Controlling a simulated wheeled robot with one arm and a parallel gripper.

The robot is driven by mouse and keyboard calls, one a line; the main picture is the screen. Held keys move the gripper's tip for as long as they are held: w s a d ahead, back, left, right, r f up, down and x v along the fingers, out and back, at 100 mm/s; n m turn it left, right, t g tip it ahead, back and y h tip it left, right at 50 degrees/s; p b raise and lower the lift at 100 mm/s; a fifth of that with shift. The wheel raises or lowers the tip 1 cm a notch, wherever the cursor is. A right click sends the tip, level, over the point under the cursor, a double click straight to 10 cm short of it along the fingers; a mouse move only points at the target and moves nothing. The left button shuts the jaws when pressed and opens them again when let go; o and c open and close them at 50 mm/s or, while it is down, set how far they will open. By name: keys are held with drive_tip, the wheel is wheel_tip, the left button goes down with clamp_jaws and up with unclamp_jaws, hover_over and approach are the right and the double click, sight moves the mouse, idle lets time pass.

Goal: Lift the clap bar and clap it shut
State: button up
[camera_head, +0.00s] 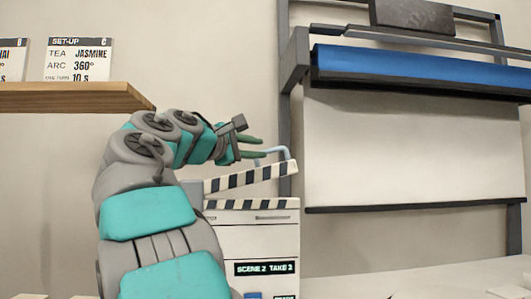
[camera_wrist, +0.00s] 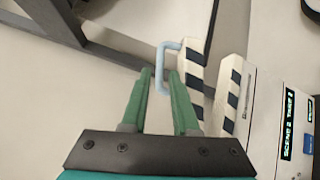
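The clapperboard (camera_head: 262,232) stands upright, its white face showing a "SCENE 2 TAKE 2" label. Its striped clap bar (camera_head: 250,179) is tilted a little, right end up, leaving a narrow wedge over the striped lower stick (camera_head: 255,204). A light blue handle (camera_head: 286,151) rises from the bar's right end. In the wrist view the clap bar (camera_wrist: 193,72) and the handle (camera_wrist: 160,65) show clearly. My gripper (camera_wrist: 161,73) is open, its green fingers on either side of the handle's outer bar, with gaps visible. In the head view my gripper (camera_head: 262,147) is at the handle's left.
A wooden shelf (camera_head: 75,97) with a "SET-UP C" card (camera_head: 79,60) is at the left. A dark frame (camera_head: 293,105) with a blue roll (camera_head: 420,67) and white backdrop (camera_head: 415,150) stands behind at the right. A pale table surface (camera_head: 400,280) lies below.

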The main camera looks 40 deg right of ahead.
sight(272, 150)
drive_tip(key=x, duration=0.7)
drive_tip(key=shift+d+f, duration=0.1)
drive_tip(key=shift+d, duration=0.1)
clamp_jaws()
idle(1.2)
